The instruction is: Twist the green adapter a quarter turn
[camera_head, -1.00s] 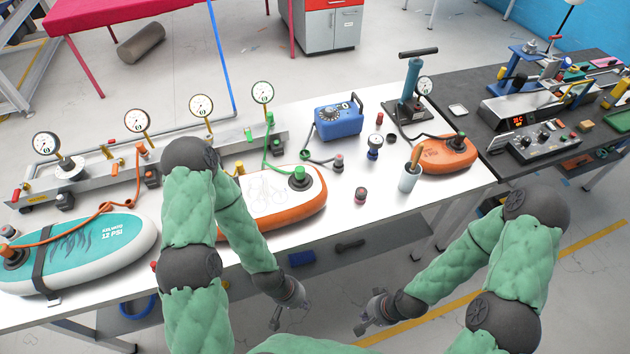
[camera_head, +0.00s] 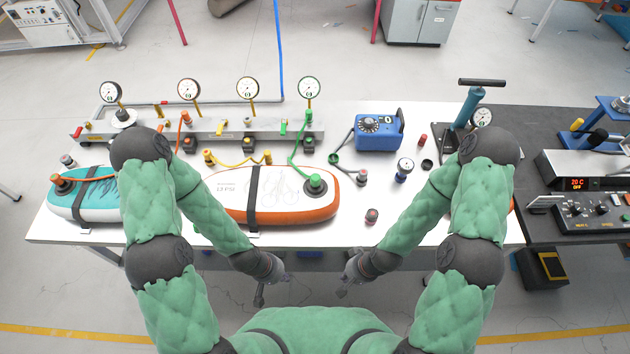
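The green adapter (camera_head: 316,184) is a round green cap on a dark collar, seated on the right end of the orange-and-white board (camera_head: 292,206). A green hose (camera_head: 297,156) runs from it up to the manifold below the green-rimmed gauge (camera_head: 309,87). My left gripper (camera_head: 271,288) is in front of the table's near edge, below and left of the adapter, apart from it. It looks open and empty. My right gripper (camera_head: 345,279) is also in front of the edge, below and right of the adapter. It looks open and empty, though its fingers are small in view.
A teal board (camera_head: 90,207) lies at the left, partly behind my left arm. A manifold rail (camera_head: 220,127) with several gauges runs along the back. A blue box (camera_head: 379,132), a hand pump (camera_head: 470,105) and small fittings stand to the right. A dark bench (camera_head: 540,225) adjoins at right.

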